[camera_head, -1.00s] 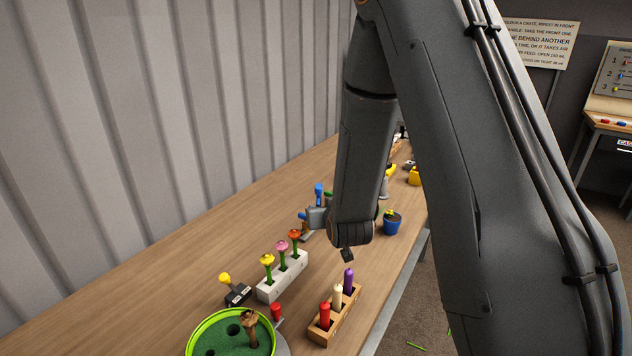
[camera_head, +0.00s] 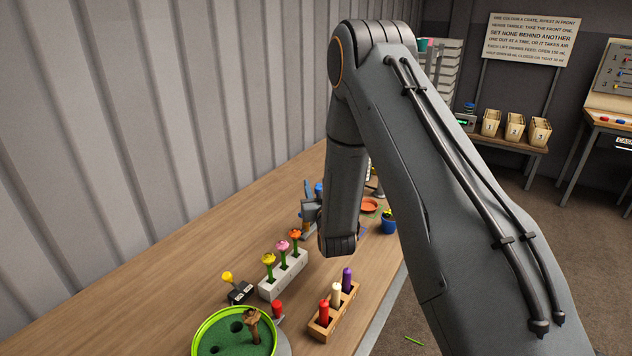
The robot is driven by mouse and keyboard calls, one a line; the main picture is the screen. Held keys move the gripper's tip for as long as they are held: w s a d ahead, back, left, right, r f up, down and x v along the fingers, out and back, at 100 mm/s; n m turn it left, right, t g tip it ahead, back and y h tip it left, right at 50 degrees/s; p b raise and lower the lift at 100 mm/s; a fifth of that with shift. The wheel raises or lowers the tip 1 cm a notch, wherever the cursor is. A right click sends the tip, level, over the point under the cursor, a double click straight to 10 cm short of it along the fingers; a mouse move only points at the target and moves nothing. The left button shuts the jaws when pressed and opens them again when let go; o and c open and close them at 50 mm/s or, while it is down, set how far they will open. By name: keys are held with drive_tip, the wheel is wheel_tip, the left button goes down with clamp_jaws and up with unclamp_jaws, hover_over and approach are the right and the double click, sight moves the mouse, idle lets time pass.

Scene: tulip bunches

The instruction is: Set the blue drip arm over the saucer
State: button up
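An orange saucer (camera_head: 370,206) lies on the bench just right of my arm's wrist, partly hidden behind it. Blue upright parts (camera_head: 319,188) show at the left of my wrist; they may belong to the blue drip arm, but I cannot tell its full shape or where it points. My gripper (camera_head: 309,211) shows as a small grey shape at the left of the wrist, close to these blue parts. Its fingers are too small and covered to tell whether they are open, shut or touching anything.
A blue pot (camera_head: 389,226) with a plant stands near the bench's right edge. A white block (camera_head: 283,282) with flowers, a wooden rack (camera_head: 333,316) with coloured pegs and a green round tray (camera_head: 204,329) stand nearer. The bench's left side is clear.

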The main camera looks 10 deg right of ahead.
drive_tip(key=shift+w, duration=1)
drive_tip(key=shift+c, duration=0.2)
clamp_jaws()
